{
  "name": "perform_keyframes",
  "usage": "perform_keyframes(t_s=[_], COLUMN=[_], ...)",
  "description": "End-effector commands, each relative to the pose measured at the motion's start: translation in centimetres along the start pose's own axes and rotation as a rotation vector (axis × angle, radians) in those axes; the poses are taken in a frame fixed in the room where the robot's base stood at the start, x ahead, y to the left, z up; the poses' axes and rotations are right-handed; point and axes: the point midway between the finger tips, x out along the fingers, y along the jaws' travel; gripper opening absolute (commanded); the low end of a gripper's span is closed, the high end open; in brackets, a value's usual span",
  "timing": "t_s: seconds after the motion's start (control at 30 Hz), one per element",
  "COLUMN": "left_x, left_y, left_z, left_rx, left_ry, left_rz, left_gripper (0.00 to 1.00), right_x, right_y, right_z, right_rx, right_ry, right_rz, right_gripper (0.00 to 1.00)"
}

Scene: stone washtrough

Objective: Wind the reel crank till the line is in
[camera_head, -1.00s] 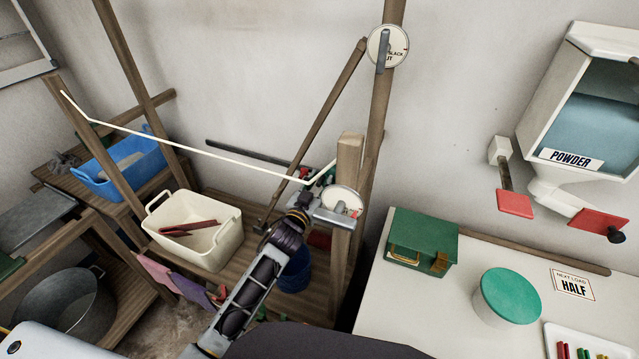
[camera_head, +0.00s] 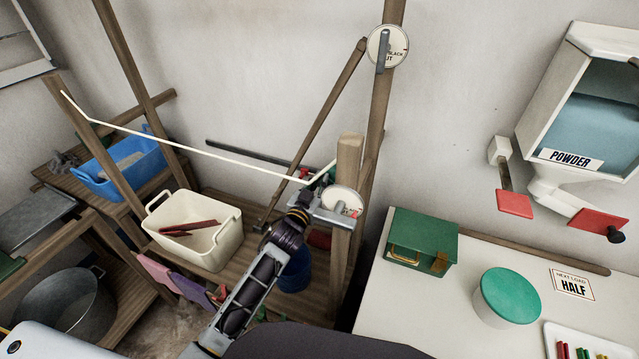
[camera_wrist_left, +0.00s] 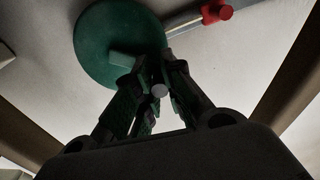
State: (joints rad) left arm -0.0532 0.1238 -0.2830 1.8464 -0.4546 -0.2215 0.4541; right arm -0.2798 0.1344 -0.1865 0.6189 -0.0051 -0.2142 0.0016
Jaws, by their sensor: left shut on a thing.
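The reel shows as a green disc (camera_wrist_left: 112,42) in the left wrist view, with a pale green crank arm (camera_wrist_left: 122,60) reaching from it to my fingers. In the head view only a little green of the reel (camera_head: 322,180) shows beside the wooden post, mostly hidden behind my gripper. My left gripper (camera_head: 312,201) is at the reel; its fingers (camera_wrist_left: 157,92) are shut around the crank's end, where a round grey tip shows.
A red-knobbed lever (camera_wrist_left: 218,13) lies close to the reel. A cream tub (camera_head: 228,240) sits on the shelf to the left. A white table (camera_head: 400,310) with a green box (camera_head: 421,240) stands right.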

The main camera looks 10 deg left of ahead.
Motion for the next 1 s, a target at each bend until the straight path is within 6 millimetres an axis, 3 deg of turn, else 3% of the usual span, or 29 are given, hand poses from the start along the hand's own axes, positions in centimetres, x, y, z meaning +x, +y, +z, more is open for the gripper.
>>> perform_keyframes(t_s=[0.37, 1.0], left_x=[0.0, 0.0], left_y=[0.5, 2.9], left_z=[-0.7, -2.2], left_rx=[0.146, 0.694], left_ry=[-0.001, 0.000], left_rz=[-0.001, 0.000], left_gripper=[0.00, 0.00], right_x=[-1.0, -2.9], right_y=[-0.4, -3.6], right_z=[-0.2, 1.0], right_rx=[0.002, 0.007], right_ry=[0.000, -0.017], right_rz=[-0.005, -0.040], right_gripper=[0.34, 0.34])
